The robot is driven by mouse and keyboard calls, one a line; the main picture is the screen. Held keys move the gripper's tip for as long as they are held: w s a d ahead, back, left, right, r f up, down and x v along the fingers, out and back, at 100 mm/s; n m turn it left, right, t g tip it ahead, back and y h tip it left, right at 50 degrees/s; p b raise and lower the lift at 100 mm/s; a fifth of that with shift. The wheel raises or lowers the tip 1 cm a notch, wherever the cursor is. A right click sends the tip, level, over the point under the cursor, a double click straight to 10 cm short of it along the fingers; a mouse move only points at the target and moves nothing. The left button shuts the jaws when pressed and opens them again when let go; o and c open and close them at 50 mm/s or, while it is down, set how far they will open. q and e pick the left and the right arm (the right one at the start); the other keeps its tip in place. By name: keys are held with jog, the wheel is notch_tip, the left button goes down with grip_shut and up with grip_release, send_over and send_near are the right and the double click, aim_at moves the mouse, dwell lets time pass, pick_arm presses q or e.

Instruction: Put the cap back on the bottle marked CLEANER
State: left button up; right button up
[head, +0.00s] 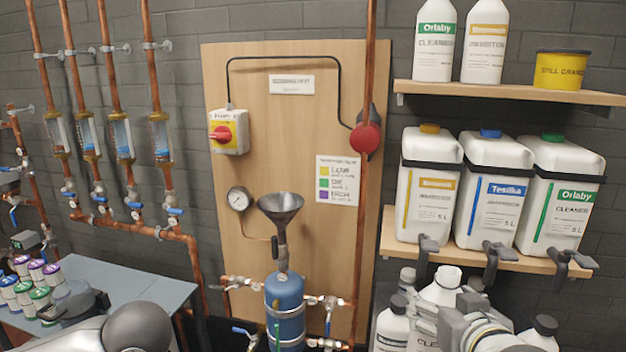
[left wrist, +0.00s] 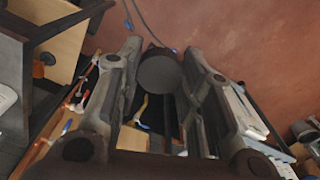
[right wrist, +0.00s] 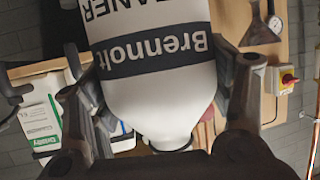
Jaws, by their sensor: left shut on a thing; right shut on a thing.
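My right gripper (right wrist: 170,85) is shut on a white bottle (right wrist: 160,100), one finger on each side. Its dark band reads "Brennolt", with part of "CLEANER" beside it; the wrist view shows it upside down. In the head view this bottle (head: 440,290) shows a white neck with no cap, beside my right gripper (head: 478,325) at the bottom right. In the left wrist view, my left gripper (left wrist: 160,80) is shut on a dark round cap (left wrist: 160,72), apart from the bottle. I cannot make out the cap in the head view.
Dark-capped white bottles (head: 393,325) stand close around the held one. Above are a shelf of large jerrycans (head: 490,195) with taps and an upper shelf (head: 510,92). A blue cylinder with a funnel (head: 283,300) is in the middle. A table (head: 150,290) with small bottles is left.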

pick_arm(q)
jog(key=shift+s+d+f+m, duration=0.2)
jog(key=shift+d+f+m, duration=0.05)
jog(key=shift+f+m, duration=0.25)
jog(key=shift+r, duration=0.1)
pick_arm(e)
jog(key=shift+s+a+r, duration=0.2)
jog(key=shift+a+r, duration=0.1)
jog(key=shift+a, duration=0.25)
jog(key=shift+s+a+r, duration=0.2)
jog(key=shift+a+r, duration=0.1)
jog(key=shift+a, duration=0.2)
jog(key=s+a+f+n+g+y, duration=0.3)
jog(key=a+f+n+y, duration=0.2)
jog(key=a, duration=0.3)
jog(key=s+a+f+n+g+y, duration=0.3)
jog(key=a+f+n+g+y, duration=0.1)
jog(key=a+n+y, duration=0.3)
jog(key=shift+a+f+n, duration=0.4)
jog(key=shift+a+f, duration=0.1)
jog(key=shift+a, duration=0.5)
pick_arm(q)
jog(key=w+d+r+n, duration=0.4)
jog(key=d+r+n, duration=0.3)
jog(key=d+r, duration=0.3)
jog(key=w+d+r+n, duration=0.3)
jog(key=d+r+n, duration=0.5)
jog(key=d+r, duration=0.2)
jog(key=shift+w+d+r, duration=0.4)
jog(key=shift+d, duration=0.25)
